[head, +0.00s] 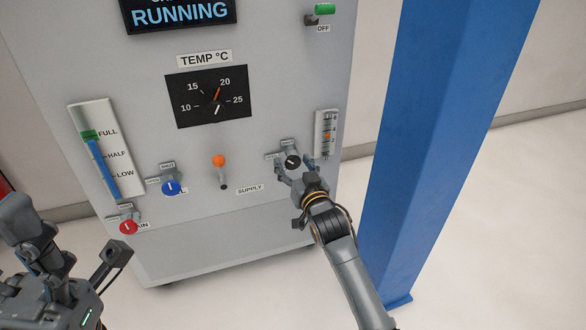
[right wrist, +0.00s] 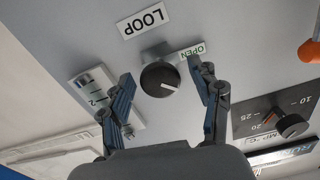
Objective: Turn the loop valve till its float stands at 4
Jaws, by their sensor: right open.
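The loop valve is a round black knob (head: 292,161) low on the right of the grey cabinet front. In the right wrist view the knob (right wrist: 158,79) has a white pointer mark toward lower right, below an OPEN label. The float gauge (head: 334,121) stands right of it; its orange float (head: 327,135) sits about mid-scale, its numbers too small to read. My right gripper (head: 292,172) is open, its fingers on either side of the knob with gaps showing. My left gripper (head: 70,250) is at lower left, away from the panel; its jaw state is unclear.
A blue fill knob (head: 171,187), a red drain knob (head: 128,227) and an orange-tipped supply lever (head: 219,161) are on the panel to the left. A temperature dial (head: 212,96) is above. A blue post (head: 440,130) stands close on the right.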

